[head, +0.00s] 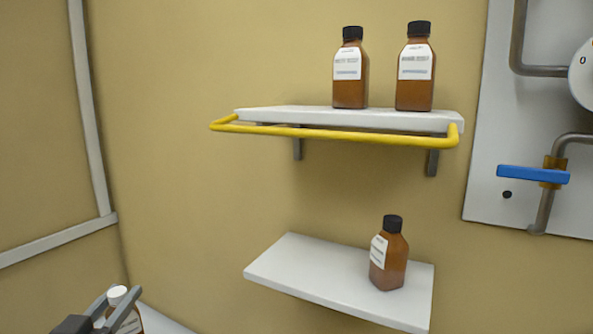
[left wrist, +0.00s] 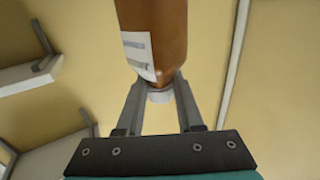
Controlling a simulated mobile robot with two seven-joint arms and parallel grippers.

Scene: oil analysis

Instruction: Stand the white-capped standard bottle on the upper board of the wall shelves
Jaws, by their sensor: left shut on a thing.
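The white-capped brown bottle (head: 131,323) is at the bottom left of the head view, its lower part cut off by the frame edge. My left gripper (head: 112,301) is shut on it near the white cap. In the left wrist view the fingers (left wrist: 158,95) close on its neck, and its brown body (left wrist: 165,25) with a white label runs out of the frame. The upper board (head: 265,113) of the wall shelves is up and to the right, well apart from the bottle. My right gripper is not in view.
Two black-capped brown bottles (head: 350,88) (head: 416,88) stand on the upper board's middle and right; its left end is free. A yellow rail (head: 330,133) runs along its front. The lower board (head: 300,265) holds another black-capped bottle (head: 391,262). A panel with pipes (head: 500,120) is at right.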

